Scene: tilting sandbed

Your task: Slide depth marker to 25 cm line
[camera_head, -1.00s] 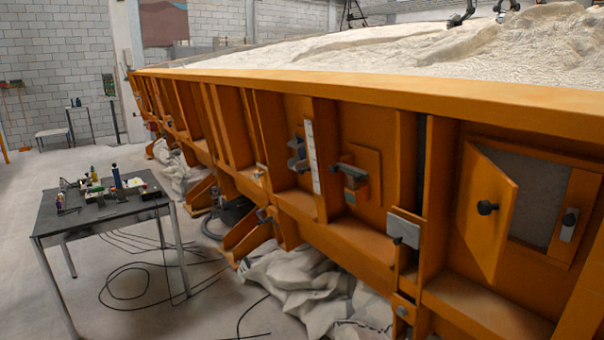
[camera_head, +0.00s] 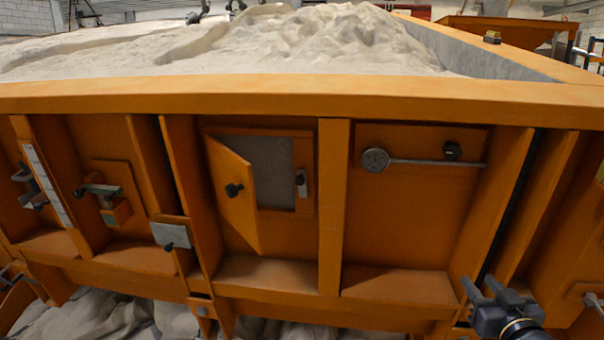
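A white scale strip (camera_head: 48,186) with fine marks stands slightly tilted on the orange side wall at the far left. A dark grey bracket-like piece (camera_head: 30,186) sits just left of it; it may be the depth marker, but I cannot tell for sure. The marks are too small to read, so the 25 cm line cannot be picked out. My gripper (camera_head: 478,284) is at the lower right, far from the strip, in front of the lower wall. Its two dark fingers are apart with nothing visible between them.
An orange hatch door (camera_head: 232,193) stands ajar and sticks out from the wall. Right of it is a round dial with a rod (camera_head: 375,160). A grey latch plate (camera_head: 170,234) and a clamp (camera_head: 105,195) also protrude. Vertical ribs divide the wall. Sand (camera_head: 300,40) fills the bed above.

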